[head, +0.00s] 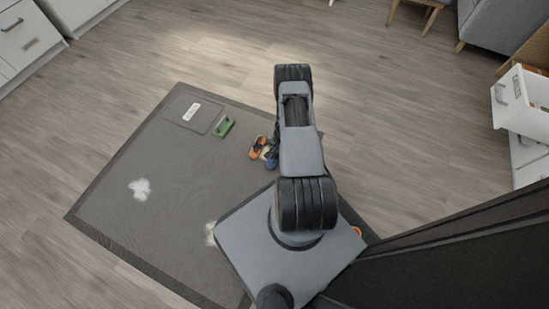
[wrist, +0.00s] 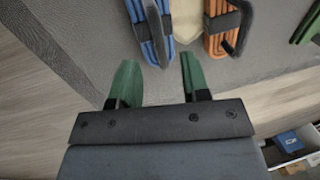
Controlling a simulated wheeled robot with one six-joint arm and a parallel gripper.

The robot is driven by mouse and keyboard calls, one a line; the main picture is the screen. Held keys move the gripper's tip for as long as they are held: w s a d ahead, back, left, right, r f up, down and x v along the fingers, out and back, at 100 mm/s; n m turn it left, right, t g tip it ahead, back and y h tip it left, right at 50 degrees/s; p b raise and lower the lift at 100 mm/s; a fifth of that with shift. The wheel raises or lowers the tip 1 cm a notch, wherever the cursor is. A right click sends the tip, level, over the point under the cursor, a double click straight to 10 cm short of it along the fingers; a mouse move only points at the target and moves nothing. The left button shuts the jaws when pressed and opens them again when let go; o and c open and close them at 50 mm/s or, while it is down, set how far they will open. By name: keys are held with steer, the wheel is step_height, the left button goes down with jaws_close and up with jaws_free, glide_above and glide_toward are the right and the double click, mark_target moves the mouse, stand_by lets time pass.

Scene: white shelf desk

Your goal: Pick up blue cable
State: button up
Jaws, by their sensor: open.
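The blue cable (wrist: 143,30) is a coiled bundle with a dark strap, at the top of the wrist view. In the head view the blue cable (head: 271,164) shows as a small patch on the dark mat, beside my arm and partly hidden by it. My gripper (wrist: 158,78) has two green fingertips, apart and with nothing between them. The near end of the blue bundle lies just ahead of the gap between them. I cannot tell the gripper's height above the mat. The gripper is hidden behind my arm in the head view.
An orange cable (wrist: 227,28) lies right of the blue one, with a pale item (wrist: 186,18) between them. A green item (head: 224,127) lies farther left on the mat (head: 185,150). White patches mark the mat. A white drawer unit (head: 522,100) stands at the right.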

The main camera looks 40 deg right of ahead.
mark_target(275, 152)
steer(key=shift+w+a+f+b, duration=0.1)
steer(key=shift+f+b, duration=0.45)
steer(key=shift+f, duration=0.3)
steer(key=shift+w+a+f+b, duration=0.15)
steer(key=shift+f+b, duration=0.4)
steer(key=shift+f, duration=0.35)
steer(key=shift+w+a+f+b, duration=0.1)
steer(key=shift+f+b, duration=0.45)
steer(key=shift+f, duration=0.3)
jaws_close()
